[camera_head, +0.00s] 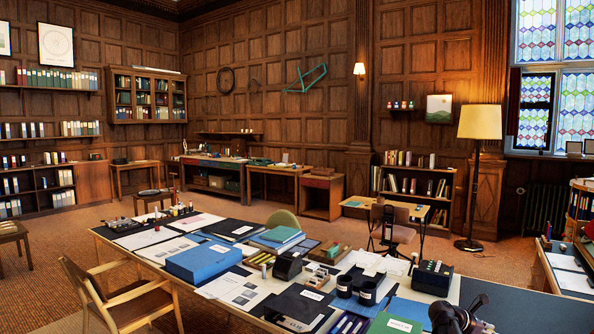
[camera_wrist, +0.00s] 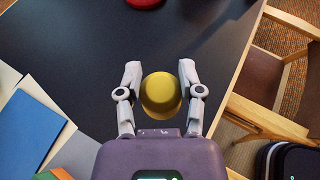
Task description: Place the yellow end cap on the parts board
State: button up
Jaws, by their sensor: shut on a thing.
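In the wrist view, my gripper (camera_wrist: 160,72) is shut on the yellow end cap (camera_wrist: 161,95), a smooth round yellow piece with one finger on each side. The cap is over the dark top of a desk; I cannot tell how high above it. In the head view I cannot make out the cap or my gripper's fingers. I cannot tell for sure which of the flat boards and sheets on the long desk (camera_head: 519,305) is the parts board.
In the wrist view, a red object (camera_wrist: 146,3) lies at the top edge, papers and a blue folder (camera_wrist: 30,132) at left, and a wooden chair (camera_wrist: 265,105) at right. The dark desktop (camera_wrist: 90,50) between is bare. In the head view, a blue box (camera_head: 203,262) and folders crowd the desk.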

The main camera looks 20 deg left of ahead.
aim_at(492, 331)
notch_tip(492, 331, up, 8)
jog(key=p, duration=0.6)
jog(key=shift+f, duration=0.25)
jog(key=shift+a, duration=0.1)
